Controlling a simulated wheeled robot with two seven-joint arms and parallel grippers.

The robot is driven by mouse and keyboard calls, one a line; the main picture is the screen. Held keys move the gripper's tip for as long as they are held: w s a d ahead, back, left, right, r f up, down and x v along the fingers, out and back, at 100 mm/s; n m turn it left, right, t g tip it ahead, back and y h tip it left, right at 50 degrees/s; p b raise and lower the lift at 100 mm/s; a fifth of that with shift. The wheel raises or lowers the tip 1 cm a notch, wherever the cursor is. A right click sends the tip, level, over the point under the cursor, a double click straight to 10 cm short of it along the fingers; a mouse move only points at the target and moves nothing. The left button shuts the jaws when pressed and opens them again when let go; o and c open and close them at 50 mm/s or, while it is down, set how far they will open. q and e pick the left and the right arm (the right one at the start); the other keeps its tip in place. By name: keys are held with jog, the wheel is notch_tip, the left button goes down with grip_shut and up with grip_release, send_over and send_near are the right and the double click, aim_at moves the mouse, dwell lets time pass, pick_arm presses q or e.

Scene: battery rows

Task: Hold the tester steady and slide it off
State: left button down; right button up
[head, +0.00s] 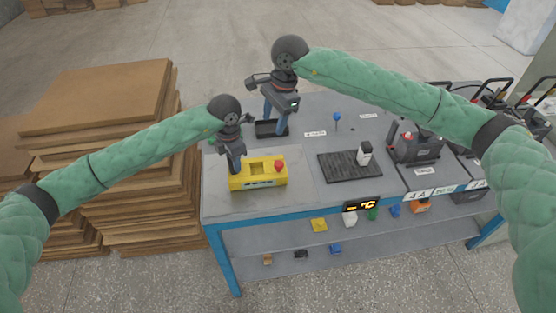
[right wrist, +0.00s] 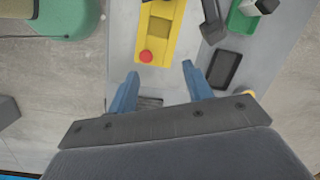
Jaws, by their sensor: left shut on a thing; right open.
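The tester is a yellow block (head: 262,184) with a red button and a recess in its top. It sits on the grey tabletop near the table's front left corner. My left gripper (head: 236,172) is shut on the tester's left end, and its fingertips are partly hidden. My right gripper (head: 275,112) is open and empty, above the table behind the tester, near a small dark tray. In the right wrist view the tester (right wrist: 169,50) lies beyond the open fingers of the right gripper (right wrist: 159,75), apart from them. Whether the recess holds anything is unclear.
The dark tray (head: 264,129) lies behind the tester. A black ribbed mat (head: 340,166) with a white and black object (head: 365,153) is to the right. Dark machines stand farther right. Cardboard stacks (head: 110,100) stand left of the table. Bare tabletop lies around the tester.

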aim_at(278, 163)
jog(key=f+n, duration=0.2)
jog(key=f, duration=0.3)
jog(key=s+d+f+n+h, duration=0.1)
jog(key=f+n, duration=0.2)
jog(key=f, duration=0.2)
jog(key=f+n+h, duration=0.1)
jog(key=f+n, duration=0.2)
jog(key=f, duration=0.2)
jog(key=shift+s+d, duration=0.15)
jog(key=shift+s, duration=0.2)
grip_shut()
